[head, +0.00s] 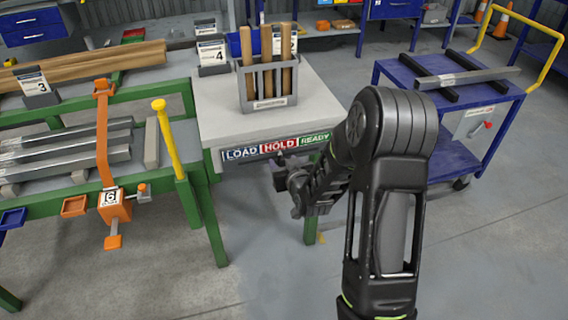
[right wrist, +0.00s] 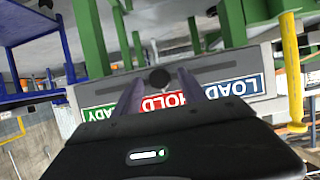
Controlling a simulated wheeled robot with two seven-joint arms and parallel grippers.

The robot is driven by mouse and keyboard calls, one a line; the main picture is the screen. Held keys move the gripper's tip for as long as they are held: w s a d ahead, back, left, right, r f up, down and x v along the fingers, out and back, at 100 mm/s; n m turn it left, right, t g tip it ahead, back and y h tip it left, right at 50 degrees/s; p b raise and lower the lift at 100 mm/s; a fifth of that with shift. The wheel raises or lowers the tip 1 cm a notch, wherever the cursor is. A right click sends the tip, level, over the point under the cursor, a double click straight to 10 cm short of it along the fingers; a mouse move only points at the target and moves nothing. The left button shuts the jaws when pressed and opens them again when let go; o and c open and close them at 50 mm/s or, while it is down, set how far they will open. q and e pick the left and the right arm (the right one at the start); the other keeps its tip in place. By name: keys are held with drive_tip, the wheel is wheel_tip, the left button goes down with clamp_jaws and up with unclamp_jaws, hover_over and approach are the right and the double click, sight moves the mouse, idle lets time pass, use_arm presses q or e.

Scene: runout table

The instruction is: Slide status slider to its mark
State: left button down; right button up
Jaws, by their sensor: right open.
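The status strip has a blue LOAD, a red HOLD and a green READY label (head: 314,141) on the front edge of the grey-topped table. In the right wrist view, where the scene is upside down, the dark round slider knob (right wrist: 159,78) sits on a slot, level with the HOLD label (right wrist: 165,104). My right gripper (right wrist: 160,84) is open, its two fingers on either side of the knob; whether they touch it I cannot tell. In the head view my right gripper (head: 280,162) is just below the strip and largely hides the knob. My left gripper is out of view.
A rack of wooden pieces (head: 268,101) stands on the table (head: 222,118). A green bench with metal bars, an orange clamp and a yellow-topped post (head: 168,140) is at the left. A blue cart (head: 453,158) stands at the right. Open floor lies in front.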

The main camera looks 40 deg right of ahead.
clamp_jaws()
idle(0.5)
idle(0.9)
